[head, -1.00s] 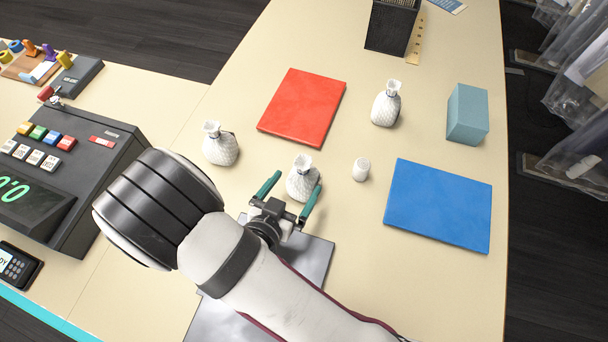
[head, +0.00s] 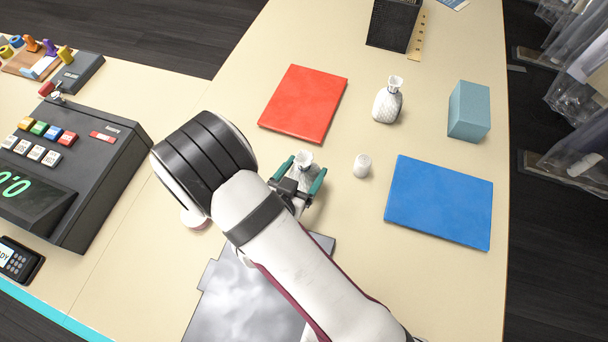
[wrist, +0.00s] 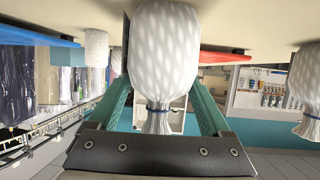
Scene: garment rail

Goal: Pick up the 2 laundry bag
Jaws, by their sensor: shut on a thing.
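A white quilted laundry bag (head: 304,160) with a gathered neck stands at the middle of the counter. My gripper (head: 305,179) is around it, its green fingers on either side, shut on the bag. In the wrist view the held bag (wrist: 165,55) shows large and upside down between the fingers, with a dark blue tie at its neck. A second laundry bag (head: 387,104) stands to the right of the red folder.
A small white cylinder (head: 362,166) stands close right of the held bag. A red folder (head: 303,104), a blue folder (head: 439,202), a teal block (head: 469,111) and a black mesh holder (head: 392,25) lie around. A cash register (head: 75,170) stands left. A grey sheet (head: 250,295) lies under my arm.

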